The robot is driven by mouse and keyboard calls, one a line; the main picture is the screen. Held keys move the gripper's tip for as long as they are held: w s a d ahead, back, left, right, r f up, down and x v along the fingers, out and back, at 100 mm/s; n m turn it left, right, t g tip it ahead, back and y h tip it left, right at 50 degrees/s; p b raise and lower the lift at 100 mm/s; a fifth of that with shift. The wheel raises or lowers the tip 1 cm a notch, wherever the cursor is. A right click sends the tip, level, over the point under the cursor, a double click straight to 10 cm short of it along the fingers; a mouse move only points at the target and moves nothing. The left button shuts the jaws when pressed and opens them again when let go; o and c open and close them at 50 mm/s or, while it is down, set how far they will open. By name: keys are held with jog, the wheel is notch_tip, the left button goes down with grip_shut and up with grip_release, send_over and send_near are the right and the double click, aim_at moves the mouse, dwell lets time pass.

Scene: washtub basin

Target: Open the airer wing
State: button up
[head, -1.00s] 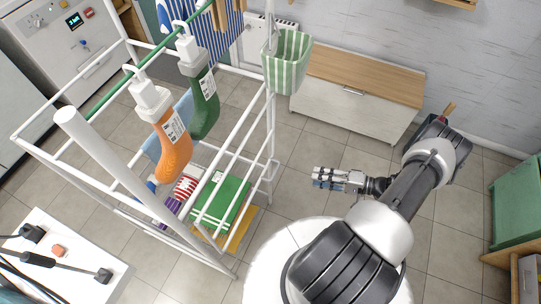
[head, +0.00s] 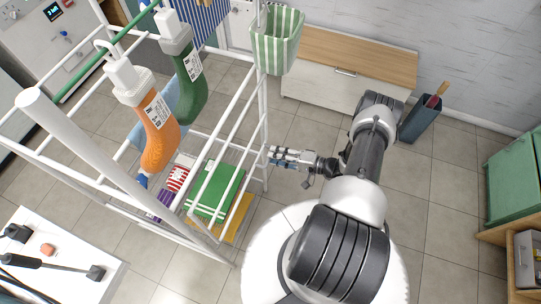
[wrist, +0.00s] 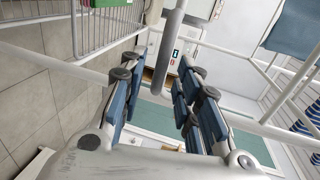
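The white tubular airer (head: 55,166) fills the left half of the head view. A barred panel (head: 232,103) runs along its right side; I take this for the wing, and it hangs steeply. My gripper (head: 271,156) is beside the airer's right side, pointing left at it. In the wrist view my gripper (wrist: 162,88) has its blue-padded fingers spread apart. A grey bar (wrist: 169,50) of the airer shows between the fingers, towards their tips. I cannot tell whether the fingers touch it.
An orange sock (head: 158,140) and a green sock (head: 190,85) hang on the airer. A striped basket (head: 277,43) hangs at its far right corner. A low cabinet (head: 340,78) stands by the wall. Folded cloths (head: 215,190) lie low in the airer.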

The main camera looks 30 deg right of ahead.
jog(key=shift+x, duration=1.45)
grip_shut()
